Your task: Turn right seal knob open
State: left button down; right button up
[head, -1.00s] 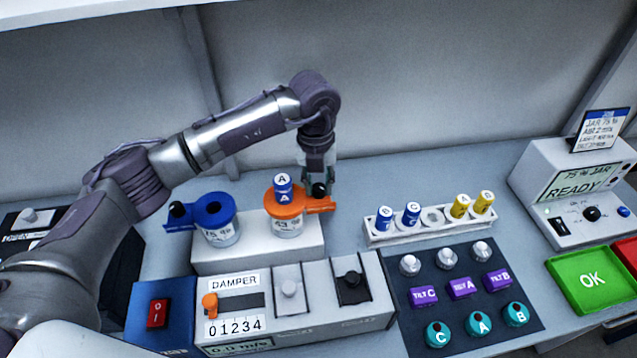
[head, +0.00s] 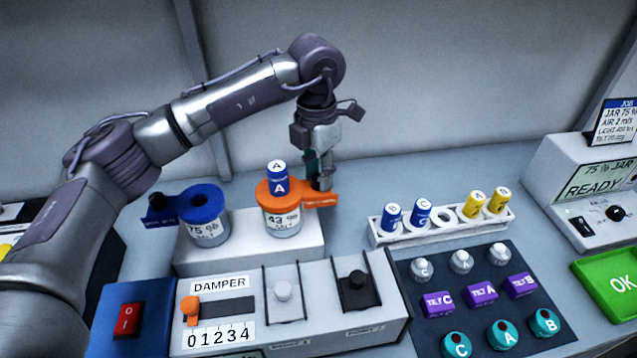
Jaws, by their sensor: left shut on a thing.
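The right jar (head: 283,222) reads 43 % and wears an orange lid. A blue capsule marked A (head: 277,178) stands upright in the lid. An orange arm (head: 310,201) sticks out from the lid to the right. My left gripper (head: 325,184) points down at the far end of this arm, shut on the right seal knob, which its fingers mostly hide. The left jar (head: 208,232) reads 75 % and has a blue lid, whose arm with a black knob (head: 155,203) points left. My right gripper is not in view.
Both jars stand on a white block (head: 250,254). A white rack (head: 445,226) with blue and yellow capsules is to the right. In front are a damper panel (head: 222,310) and a dark button pad (head: 480,300). A readout unit (head: 590,190) stands at far right.

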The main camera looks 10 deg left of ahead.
pick_arm(q)
jog(key=m+b, duration=0.2)
jog(key=m, duration=0.1)
jog(key=shift+f+m, duration=0.1)
jog(key=shift+m, duration=0.2)
jog(key=m+b, duration=0.2)
jog(key=m, duration=0.2)
jog(key=shift+d, duration=0.1)
jog(key=shift+r+m, duration=0.2)
jog(key=shift+m, duration=0.1)
jog(key=c, duration=0.9)
grip_release()
jog(key=shift+o, duration=0.2)
notch_tip(320, 180, up, 12)
jog(key=shift+w, duration=0.2)
jog(key=shift+f, duration=0.15)
